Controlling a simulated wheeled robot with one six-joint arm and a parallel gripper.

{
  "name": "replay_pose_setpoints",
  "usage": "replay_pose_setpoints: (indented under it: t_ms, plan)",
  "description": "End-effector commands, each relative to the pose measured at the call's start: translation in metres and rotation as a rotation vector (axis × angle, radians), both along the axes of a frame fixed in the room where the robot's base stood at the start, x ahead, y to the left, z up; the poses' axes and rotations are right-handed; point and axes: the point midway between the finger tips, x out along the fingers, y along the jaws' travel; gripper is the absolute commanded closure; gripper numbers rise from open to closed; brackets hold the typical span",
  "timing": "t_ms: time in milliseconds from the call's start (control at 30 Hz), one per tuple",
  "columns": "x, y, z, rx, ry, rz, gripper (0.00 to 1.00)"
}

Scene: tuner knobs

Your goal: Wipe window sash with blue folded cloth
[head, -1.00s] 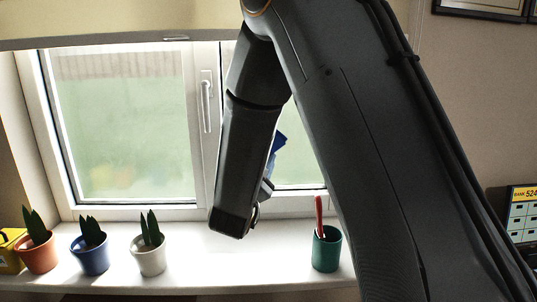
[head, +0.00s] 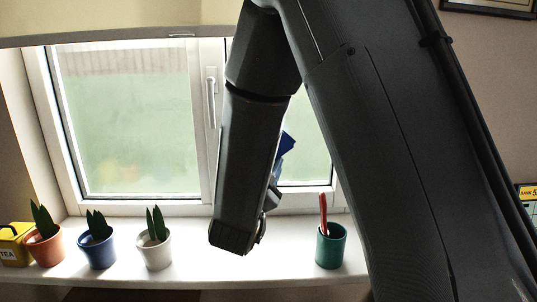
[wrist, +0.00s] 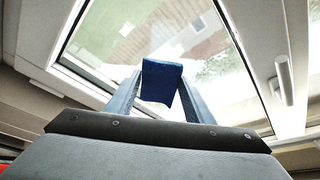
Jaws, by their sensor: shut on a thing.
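The window sash (head: 206,190) is a white frame around glass, above the sill in the head view. My arm crosses in front of its right part. In the wrist view the sash (wrist: 262,75) runs along the right of the glass, with a handle (wrist: 283,82). The blue folded cloth (wrist: 162,82) is held between my gripper's fingers (wrist: 160,88), hanging in front of the glass. In the head view only a corner of the cloth (head: 286,143) shows beside my arm, and my gripper (head: 272,196) is mostly hidden. I cannot tell whether the cloth touches the window.
On the sill (head: 190,262) stand an orange pot (head: 46,250), a blue pot (head: 98,253), a white pot (head: 154,252) and a green cup (head: 330,249) with a red item. A yellow tea tin (head: 14,246) stands far left. The sill between white pot and cup is clear of objects.

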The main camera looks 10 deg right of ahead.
Motion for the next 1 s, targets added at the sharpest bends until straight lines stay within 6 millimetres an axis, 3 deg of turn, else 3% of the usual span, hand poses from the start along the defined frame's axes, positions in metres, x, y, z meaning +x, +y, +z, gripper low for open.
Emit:
replay_pose_setpoints:
  t_ms: [367,767,1000]
  plan:
    - [-0.002,0.000,0.000,0.000,0.000,0.000,0.77]
    - [-0.029,0.006,0.000,-0.001,0.000,0.001,0.77]
    - [-0.031,0.006,0.000,0.000,-0.001,-0.001,0.77]
